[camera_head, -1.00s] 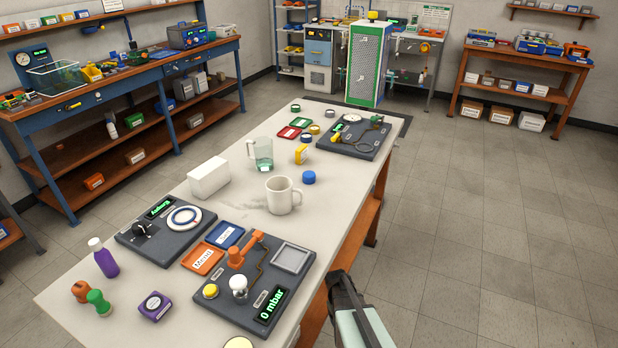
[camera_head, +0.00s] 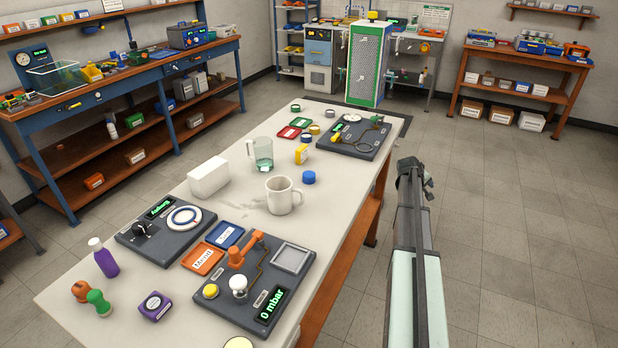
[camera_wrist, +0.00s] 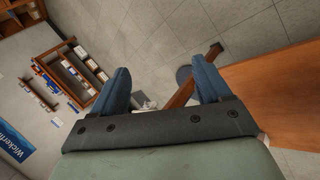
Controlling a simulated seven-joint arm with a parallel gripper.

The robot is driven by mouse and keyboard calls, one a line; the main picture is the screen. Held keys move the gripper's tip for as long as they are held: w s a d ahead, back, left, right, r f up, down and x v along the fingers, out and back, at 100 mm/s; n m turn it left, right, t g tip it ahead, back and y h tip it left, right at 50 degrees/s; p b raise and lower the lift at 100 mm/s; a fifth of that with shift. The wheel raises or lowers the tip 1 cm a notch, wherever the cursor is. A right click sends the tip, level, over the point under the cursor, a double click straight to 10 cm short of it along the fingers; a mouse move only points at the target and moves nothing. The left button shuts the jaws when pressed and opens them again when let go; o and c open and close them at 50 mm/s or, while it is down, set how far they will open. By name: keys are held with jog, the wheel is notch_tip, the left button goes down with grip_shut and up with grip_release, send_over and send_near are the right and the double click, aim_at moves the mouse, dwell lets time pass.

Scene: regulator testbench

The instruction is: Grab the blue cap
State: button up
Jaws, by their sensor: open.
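The blue cap (camera_head: 309,177) is a small round cap standing on the white table (camera_head: 330,219), just right of the white mug (camera_head: 281,196) in the head view. My gripper (camera_head: 411,166) is off the table's right edge, to the right of the cap and apart from it. In the wrist view my gripper (camera_wrist: 163,84) shows two blue fingers spread wide with nothing between them. The cap is not visible in the wrist view.
A clear jug (camera_head: 262,154), a yellow block (camera_head: 301,154) and a white box (camera_head: 208,179) stand near the mug. Dark panels (camera_head: 345,151) lie at the table's far end and front. The table's right strip beside the cap is bare.

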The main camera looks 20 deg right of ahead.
jog(key=w+a+r+n, duration=0.1)
jog(key=w+a+r, duration=0.15)
jog(key=r, duration=0.35)
jog(key=w+a+r+n, duration=0.1)
jog(key=w+r, duration=0.3)
jog(key=r, duration=0.1)
jog(key=w+a+r+n+g+y, duration=0.1)
jog(key=w+a+r+n+y, duration=0.3)
jog(key=a, duration=0.9)
jog(key=s+a+r+n+g+y, duration=0.15)
jog(key=a+r, duration=0.35)
jog(key=a, duration=0.7)
jog(key=w+a+r+n+y, duration=0.2)
jog(key=a+r+n, duration=0.25)
jog(key=a, duration=0.85)
send_over(308, 173)
jog(key=shift+m, duration=0.4)
notch_tip(308, 173, down, 8)
jog(key=shift+w+a+f, duration=0.1)
jog(key=shift+f, duration=0.15)
jog(key=shift+s+f, duration=0.15)
jog(key=shift+f, duration=1.15)
jog(key=shift+s+f, duration=0.1)
jog(key=shift+f, duration=1.15)
jog(key=c, duration=1.1)
